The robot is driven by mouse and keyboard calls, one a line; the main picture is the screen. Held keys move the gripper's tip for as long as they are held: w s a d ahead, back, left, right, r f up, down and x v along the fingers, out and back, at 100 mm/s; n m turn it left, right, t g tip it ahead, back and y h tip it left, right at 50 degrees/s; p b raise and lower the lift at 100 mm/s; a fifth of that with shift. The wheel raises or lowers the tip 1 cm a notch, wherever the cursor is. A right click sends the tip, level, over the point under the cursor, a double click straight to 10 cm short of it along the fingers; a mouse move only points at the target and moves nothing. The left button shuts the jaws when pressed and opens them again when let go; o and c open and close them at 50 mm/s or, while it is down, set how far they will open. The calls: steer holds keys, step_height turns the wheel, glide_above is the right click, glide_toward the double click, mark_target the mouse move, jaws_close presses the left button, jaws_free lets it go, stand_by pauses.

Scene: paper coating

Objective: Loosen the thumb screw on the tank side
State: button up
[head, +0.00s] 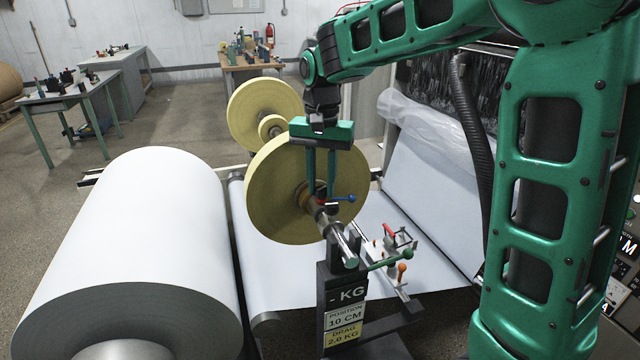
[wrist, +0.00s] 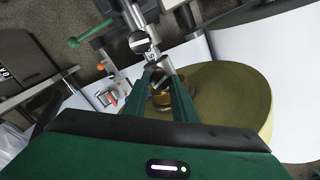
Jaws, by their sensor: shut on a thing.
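My gripper (head: 321,194) points down from above onto the shaft beside the yellow roll (head: 272,190). Its two green fingers are shut on a small part at the collar by the roll's core, which I take to be the thumb screw; the fingertips mostly hide it. The wrist view shows the fingertips (wrist: 162,84) around this part, with the metal shaft end (wrist: 158,62) just beyond.
A black stand (head: 343,272) with labels carries the shaft. A green-knobbed lever (head: 407,256) and an orange knob (head: 401,267) stick out to the right. A large white paper roll (head: 150,240) fills the left. A second yellow roll (head: 258,108) stands behind.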

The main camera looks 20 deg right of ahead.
mark_target(321, 188)
steer(key=n, duration=0.5)
steer(key=shift+w+r+n, duration=0.1)
steer(key=shift+n, duration=0.2)
steer(key=n, duration=0.5)
steer(key=shift+n, duration=0.3)
steer(key=o, duration=1)
steer(key=shift+o, duration=0.2)
step_height(321, 188, up, 11)
